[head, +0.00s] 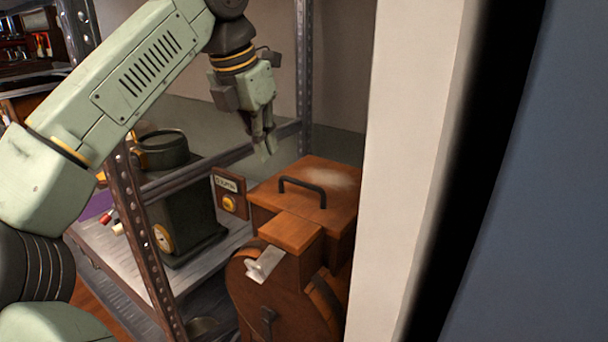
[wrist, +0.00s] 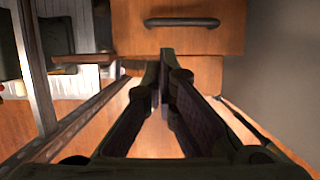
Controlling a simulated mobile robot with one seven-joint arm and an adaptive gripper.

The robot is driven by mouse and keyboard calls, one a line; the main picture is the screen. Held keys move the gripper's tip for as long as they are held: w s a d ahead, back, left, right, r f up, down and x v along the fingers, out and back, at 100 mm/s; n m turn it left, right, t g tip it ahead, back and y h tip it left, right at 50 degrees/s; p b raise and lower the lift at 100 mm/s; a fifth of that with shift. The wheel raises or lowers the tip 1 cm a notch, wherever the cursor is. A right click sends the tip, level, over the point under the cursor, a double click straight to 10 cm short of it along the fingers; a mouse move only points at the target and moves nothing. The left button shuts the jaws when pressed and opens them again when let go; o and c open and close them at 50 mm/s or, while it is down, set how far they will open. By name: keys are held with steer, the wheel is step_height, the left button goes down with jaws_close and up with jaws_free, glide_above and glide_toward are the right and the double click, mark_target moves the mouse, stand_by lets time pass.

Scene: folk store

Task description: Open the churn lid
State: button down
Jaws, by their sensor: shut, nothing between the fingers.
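The churn is a brown wooden box on the right in the head view. Its flat churn lid (head: 335,190) lies level on top and looks closed. A dark bar handle (head: 303,188) stands on the lid. My gripper (head: 266,155) is shut and empty, pointing down above the back left of the lid, apart from the handle. In the wrist view the shut fingers (wrist: 166,55) reach toward the lid (wrist: 215,38), with the handle (wrist: 182,22) beyond their tips.
A small plaque with a yellow button (head: 230,202) stands left of the churn. A dark green scale-like device (head: 180,215) sits on the shelf further left. Metal shelf posts (head: 145,215) stand near my arm. A white wall edge (head: 400,150) bounds the right side.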

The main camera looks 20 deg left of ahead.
mark_target(281, 199)
steer(key=p+x, duration=0.2)
steer(key=x, duration=0.8)
steer(key=shift+w, duration=0.1)
steer(key=shift+r, duration=0.1)
